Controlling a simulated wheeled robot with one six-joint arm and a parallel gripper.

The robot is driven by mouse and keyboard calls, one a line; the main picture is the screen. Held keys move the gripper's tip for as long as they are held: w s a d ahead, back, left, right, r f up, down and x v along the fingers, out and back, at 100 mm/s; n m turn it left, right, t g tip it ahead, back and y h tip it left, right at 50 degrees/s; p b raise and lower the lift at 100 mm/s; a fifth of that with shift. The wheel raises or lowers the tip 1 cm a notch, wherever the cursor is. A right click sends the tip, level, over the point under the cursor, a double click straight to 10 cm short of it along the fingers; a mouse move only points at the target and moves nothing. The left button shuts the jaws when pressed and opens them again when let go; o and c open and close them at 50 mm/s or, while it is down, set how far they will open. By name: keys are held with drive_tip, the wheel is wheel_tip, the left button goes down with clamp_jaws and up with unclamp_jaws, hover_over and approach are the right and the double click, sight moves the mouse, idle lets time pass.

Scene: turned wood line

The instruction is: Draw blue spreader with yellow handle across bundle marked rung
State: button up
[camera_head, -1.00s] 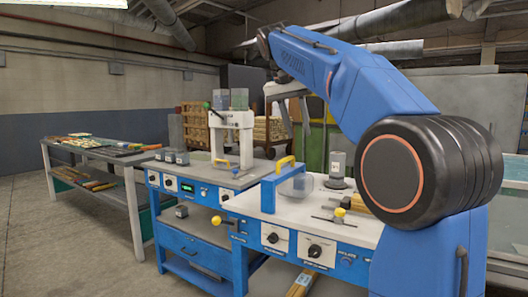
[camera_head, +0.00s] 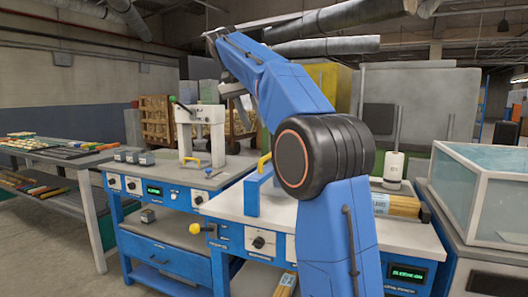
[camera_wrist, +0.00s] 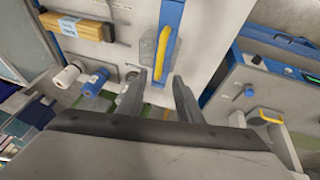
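The blue spreader (camera_head: 252,196) with its yellow handle (camera_head: 264,162) stands on the near white-topped bench in the head view, left of my arm. In the wrist view the blue spreader (camera_wrist: 171,14) and yellow handle (camera_wrist: 163,50) are at top centre. A wooden bundle (camera_head: 403,204) with a pale blue label lies on the same bench, right of my arm. It also shows at upper left in the wrist view (camera_wrist: 90,28); its label is too small to read. My gripper (camera_wrist: 161,82) is open and empty, the handle's lower end appearing between its fingertips; the depth gap is unclear.
A glass-sided tank (camera_head: 490,200) stands right of the bench. A second blue bench carries a white press (camera_head: 202,135) and another yellow handle (camera_head: 190,161). My arm hides the bench's middle.

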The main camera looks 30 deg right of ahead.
drive_tip(key=x, duration=1.2)
drive_tip(key=shift+s, duration=0.1)
drive_tip(key=shift+c, duration=0.5)
drive_tip(key=shift+d, duration=0.1)
clamp_jaws()
